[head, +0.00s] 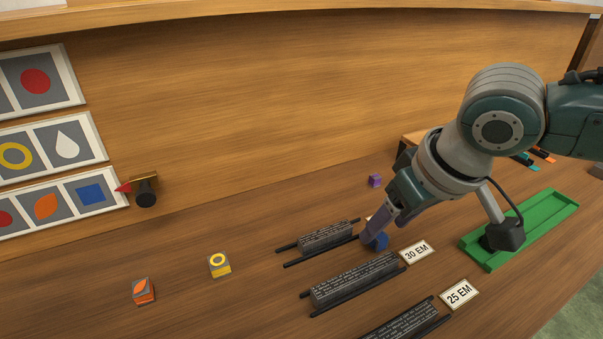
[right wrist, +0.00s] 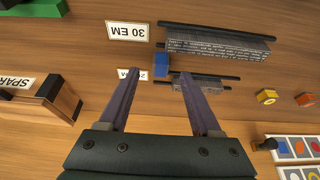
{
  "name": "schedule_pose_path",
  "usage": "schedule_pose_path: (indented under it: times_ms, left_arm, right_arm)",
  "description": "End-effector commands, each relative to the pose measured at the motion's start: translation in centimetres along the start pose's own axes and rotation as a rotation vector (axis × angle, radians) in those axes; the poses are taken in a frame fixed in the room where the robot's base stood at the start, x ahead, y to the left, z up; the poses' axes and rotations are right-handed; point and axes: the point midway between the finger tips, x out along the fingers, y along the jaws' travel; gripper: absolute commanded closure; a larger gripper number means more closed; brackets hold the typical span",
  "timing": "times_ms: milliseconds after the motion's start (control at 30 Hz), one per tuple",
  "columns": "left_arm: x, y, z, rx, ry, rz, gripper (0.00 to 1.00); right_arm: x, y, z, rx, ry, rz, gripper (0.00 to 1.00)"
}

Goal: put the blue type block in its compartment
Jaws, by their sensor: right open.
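The blue type block (head: 379,242) sits at the right end of the upper line of type, beside the 30 EM label. In the right wrist view the blue block (right wrist: 161,66) lies between and just beyond the fingertips. My right gripper (head: 370,230) is open and low over the table at the block, fingers pointing down. In the right wrist view the open right gripper (right wrist: 158,76) holds nothing. In the head view its fingers partly cover the block, and I cannot tell whether they touch it. My left gripper is not in view.
Lines of type (head: 355,281) lie in dark rails on the wooden table. A yellow ring block (head: 219,265), orange leaf block (head: 143,291) and purple block (head: 375,181) stand apart. A green tray (head: 548,216) is at right.

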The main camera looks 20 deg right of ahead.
Motion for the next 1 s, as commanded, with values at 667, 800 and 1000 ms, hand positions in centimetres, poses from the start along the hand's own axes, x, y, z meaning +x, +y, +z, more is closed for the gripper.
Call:
schedule_pose_path:
  times_ms: [667,800,1000]
  left_arm:
    - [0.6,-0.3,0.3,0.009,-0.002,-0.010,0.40]
    - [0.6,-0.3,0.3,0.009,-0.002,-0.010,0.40]
    - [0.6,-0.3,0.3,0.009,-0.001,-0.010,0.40]
  right_arm:
    - [2.4,0.0,0.0,-0.002,0.000,0.000,0.61]
    - [2.4,0.0,0.1,-0.002,0.000,0.000,0.77]
    - [2.4,0.0,0.1,-0.002,0.000,0.000,0.99]
